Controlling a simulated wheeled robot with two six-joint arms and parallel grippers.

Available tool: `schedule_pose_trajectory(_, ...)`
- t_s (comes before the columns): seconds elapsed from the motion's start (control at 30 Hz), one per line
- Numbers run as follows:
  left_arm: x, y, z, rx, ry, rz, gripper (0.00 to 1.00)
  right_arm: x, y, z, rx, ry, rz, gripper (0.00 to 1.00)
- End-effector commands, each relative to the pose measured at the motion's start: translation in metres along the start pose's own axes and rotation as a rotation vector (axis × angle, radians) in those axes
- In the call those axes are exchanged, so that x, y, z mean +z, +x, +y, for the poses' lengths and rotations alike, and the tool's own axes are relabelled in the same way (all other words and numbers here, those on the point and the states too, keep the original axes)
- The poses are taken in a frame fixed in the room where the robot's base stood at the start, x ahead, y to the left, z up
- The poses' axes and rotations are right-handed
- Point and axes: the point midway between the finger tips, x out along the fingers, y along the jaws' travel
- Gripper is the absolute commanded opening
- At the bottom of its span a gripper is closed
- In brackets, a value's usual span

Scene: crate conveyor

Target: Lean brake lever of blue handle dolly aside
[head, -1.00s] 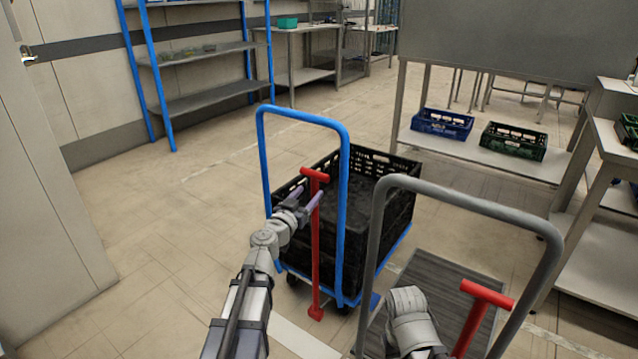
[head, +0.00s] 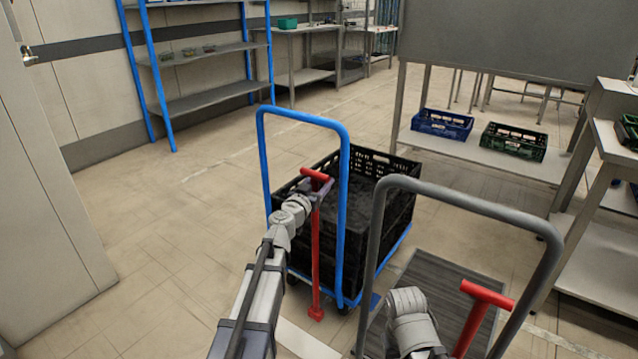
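The blue handle dolly (head: 344,200) stands in the middle and carries a black crate (head: 385,165). Its red brake lever (head: 315,255) stands upright inside the blue handle frame, with a short crossbar at the top. My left gripper (head: 318,189) is at the lever's upper part, just below the crossbar, with its purple-tinted fingers beside the red shaft. Whether the fingers are closed on the lever is too small to tell. My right arm's grey links (head: 410,318) show at the bottom, by the grey handle; the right gripper's fingers are out of sight.
A grey handle dolly (head: 548,262) with an empty dark deck and its own red lever (head: 477,312) stands close on the right. A bench with a blue crate (head: 442,124) and a green crate (head: 513,141) is behind. The floor left of the blue dolly is clear.

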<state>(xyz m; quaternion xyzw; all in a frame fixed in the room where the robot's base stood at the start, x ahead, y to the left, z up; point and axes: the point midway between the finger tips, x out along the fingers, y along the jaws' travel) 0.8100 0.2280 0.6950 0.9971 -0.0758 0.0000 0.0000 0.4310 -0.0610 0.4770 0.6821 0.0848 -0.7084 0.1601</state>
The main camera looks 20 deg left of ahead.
Motion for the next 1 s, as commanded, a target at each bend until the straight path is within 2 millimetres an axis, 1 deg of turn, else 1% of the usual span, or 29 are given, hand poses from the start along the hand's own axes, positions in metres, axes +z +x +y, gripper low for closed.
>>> schedule_pose_trajectory(0.03, 0.0000, -0.0001, 0.0001, 0.000, 0.000, 0.000, 0.55, 0.0000, 0.0000, 0.0000, 0.000, 0.000, 0.000, 0.50)
schedule_pose_trajectory(0.07, 0.0000, -0.0001, 0.0000, 0.000, 0.000, 0.000, 0.52, 0.0000, 0.0000, 0.0000, 0.000, 0.000, 0.000, 0.50)
schedule_pose_trajectory(0.5, 0.0000, -0.0002, 0.0000, 0.000, 0.000, 0.000, 0.02, 0.0000, 0.0000, 0.0000, 0.000, 0.000, 0.000, 0.50)
schedule_pose_trajectory(0.53, 0.0000, -0.0002, 0.0000, 0.000, 0.000, 0.000, 0.00, 0.0000, 0.0000, 0.0000, 0.000, 0.000, 0.000, 0.50)
schedule_pose_trajectory(1.0, 0.0000, -0.0003, 0.0000, 0.000, 0.000, 0.000, 0.00, 0.0000, 0.0000, 0.0000, 0.000, 0.000, 0.000, 0.50)
